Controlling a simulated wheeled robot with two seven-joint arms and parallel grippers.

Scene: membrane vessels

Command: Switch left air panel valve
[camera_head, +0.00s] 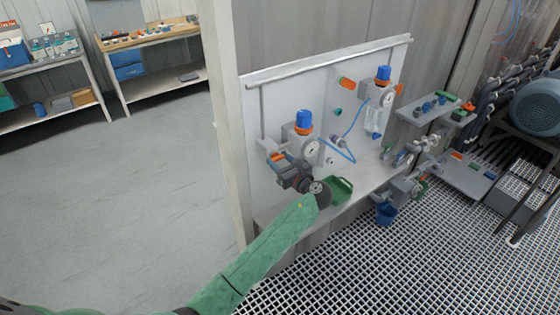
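The white air panel (320,95) stands in the middle of the head view. On its left half is a regulator with a blue knob (303,121) and a round gauge (310,148). The left valve's orange handle (277,157) shows just below and left of that regulator. My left gripper (283,165) is at this handle, its dark fingers very close to it. Whether they touch or close on it cannot be told, as the gripper hides part of the valve. My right gripper is not in view.
A second regulator with a blue knob (383,75) and another orange handle (346,82) are on the panel's right half. A green tray (341,190) sits on the ledge beside my wrist. Pipework and a blue cup (387,214) stand right. Open floor (130,190) lies left.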

